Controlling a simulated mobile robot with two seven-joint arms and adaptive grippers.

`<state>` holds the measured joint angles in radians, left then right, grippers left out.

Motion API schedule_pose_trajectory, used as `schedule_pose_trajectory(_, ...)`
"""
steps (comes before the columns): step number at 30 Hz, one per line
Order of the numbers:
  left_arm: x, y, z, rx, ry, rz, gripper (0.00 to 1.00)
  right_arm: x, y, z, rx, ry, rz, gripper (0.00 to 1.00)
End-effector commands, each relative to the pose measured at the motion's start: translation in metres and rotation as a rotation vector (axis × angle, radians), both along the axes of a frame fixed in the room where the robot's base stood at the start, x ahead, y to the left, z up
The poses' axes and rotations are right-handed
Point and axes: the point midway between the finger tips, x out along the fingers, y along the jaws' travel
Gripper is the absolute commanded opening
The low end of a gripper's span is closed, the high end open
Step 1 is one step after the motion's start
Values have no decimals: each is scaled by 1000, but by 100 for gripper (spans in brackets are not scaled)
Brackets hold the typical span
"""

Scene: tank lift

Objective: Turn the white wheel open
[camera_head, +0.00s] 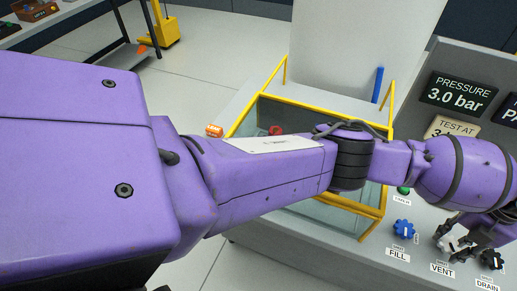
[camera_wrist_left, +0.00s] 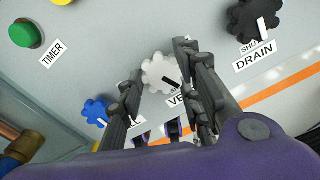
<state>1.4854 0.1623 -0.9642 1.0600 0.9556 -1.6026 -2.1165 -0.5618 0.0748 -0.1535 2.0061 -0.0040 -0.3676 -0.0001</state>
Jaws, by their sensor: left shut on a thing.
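The white wheel (camera_wrist_left: 160,70) sits on the grey panel above the VENT label and has a black pointer bar. In the wrist view the bar points to the lower right, towards the label, which a finger partly covers. My left gripper (camera_wrist_left: 160,62) is shut on the white wheel, with one finger on each side of it. In the head view my left gripper (camera_head: 462,240) is at the panel's lower right, and it partly hides the white wheel (camera_head: 446,243). My right gripper is in neither view.
The blue FILL wheel (camera_wrist_left: 97,111) and the black DRAIN wheel (camera_wrist_left: 252,20) flank the white one. A green TIMER button (camera_wrist_left: 25,34) is farther off. My left arm crosses in front of the yellow-framed tank (camera_head: 262,107). A PRESSURE display (camera_head: 457,92) reads 3.0 bar.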

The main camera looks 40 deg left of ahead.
Motion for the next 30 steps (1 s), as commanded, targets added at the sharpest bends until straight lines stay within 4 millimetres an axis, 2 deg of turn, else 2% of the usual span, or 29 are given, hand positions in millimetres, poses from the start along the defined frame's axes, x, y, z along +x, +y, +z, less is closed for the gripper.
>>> schedule_pose_trajectory(1, 2, 6, 2, 12, -3, 52, 7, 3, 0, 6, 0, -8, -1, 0)
schedule_pose_trajectory(6, 1, 6, 2, 12, -3, 214, 7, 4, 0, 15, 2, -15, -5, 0)
schedule_pose_trajectory(30, -4, 5, 0, 15, -4, 951, 7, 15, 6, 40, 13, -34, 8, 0)
